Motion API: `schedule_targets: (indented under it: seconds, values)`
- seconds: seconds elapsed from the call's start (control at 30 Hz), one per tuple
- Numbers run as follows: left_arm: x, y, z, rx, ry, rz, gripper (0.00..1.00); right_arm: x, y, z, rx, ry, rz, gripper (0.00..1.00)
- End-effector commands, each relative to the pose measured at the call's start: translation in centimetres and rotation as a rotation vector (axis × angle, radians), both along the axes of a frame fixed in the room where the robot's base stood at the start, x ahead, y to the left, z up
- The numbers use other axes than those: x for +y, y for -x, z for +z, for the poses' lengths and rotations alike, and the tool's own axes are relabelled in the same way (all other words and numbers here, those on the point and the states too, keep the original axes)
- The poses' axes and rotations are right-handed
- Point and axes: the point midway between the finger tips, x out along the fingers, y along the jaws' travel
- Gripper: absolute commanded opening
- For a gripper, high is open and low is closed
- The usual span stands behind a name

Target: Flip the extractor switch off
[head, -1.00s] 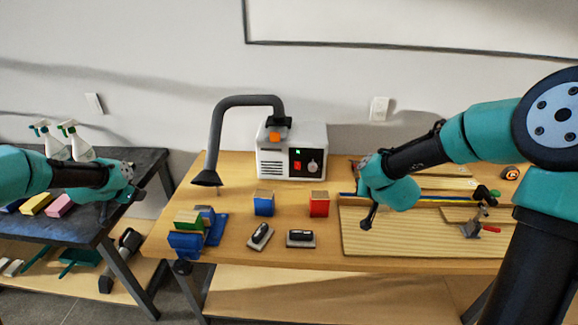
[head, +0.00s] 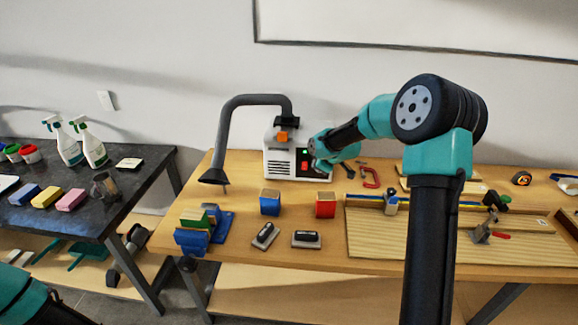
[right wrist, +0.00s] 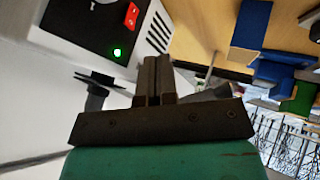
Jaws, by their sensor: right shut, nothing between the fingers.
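The extractor (head: 283,162) is a white box with a dark front panel, standing at the back of the wooden bench with a grey hose arm (head: 222,130). Its red switch (head: 304,165) sits on the panel below a lit green lamp (head: 305,151). The right wrist view shows the red switch (right wrist: 131,14) at the top left and the lamp (right wrist: 117,53) below it. My right gripper (head: 321,170) is at the right side of the panel, hiding part of it. Its fingers (right wrist: 154,75) are shut and empty, apart from the switch. My left gripper is out of view.
Blue (head: 270,203) and red (head: 325,205) blocks stand in front of the extractor. Two dark-handled tools (head: 265,236) lie near the bench's front edge. A red clamp (head: 370,178) lies right of my gripper. Spray bottles (head: 92,147) stand on the dark left table.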

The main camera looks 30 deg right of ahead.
Motion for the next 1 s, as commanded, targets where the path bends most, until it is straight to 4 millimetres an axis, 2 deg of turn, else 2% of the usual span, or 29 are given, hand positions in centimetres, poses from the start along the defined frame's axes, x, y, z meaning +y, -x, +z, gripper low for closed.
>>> schedule_targets:
  seconds: [0.03,0.13,0.57,0.77,1.0]
  values:
    - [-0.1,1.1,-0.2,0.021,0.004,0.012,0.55,-0.3,-0.2,-0.1,0.005,0.017,0.014,0.0]
    - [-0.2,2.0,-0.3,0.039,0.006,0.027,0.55,-0.6,-0.3,-0.2,0.01,0.037,0.033,0.0]
    - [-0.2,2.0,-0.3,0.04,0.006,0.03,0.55,-0.5,-0.5,-0.4,0.011,0.038,0.035,0.0]
    - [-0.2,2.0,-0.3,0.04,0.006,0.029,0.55,-0.4,-1.5,-1.8,0.011,0.036,0.034,0.0]
    - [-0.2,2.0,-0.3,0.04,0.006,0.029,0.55,-0.2,-3.7,-4.6,0.013,0.036,0.034,0.0]
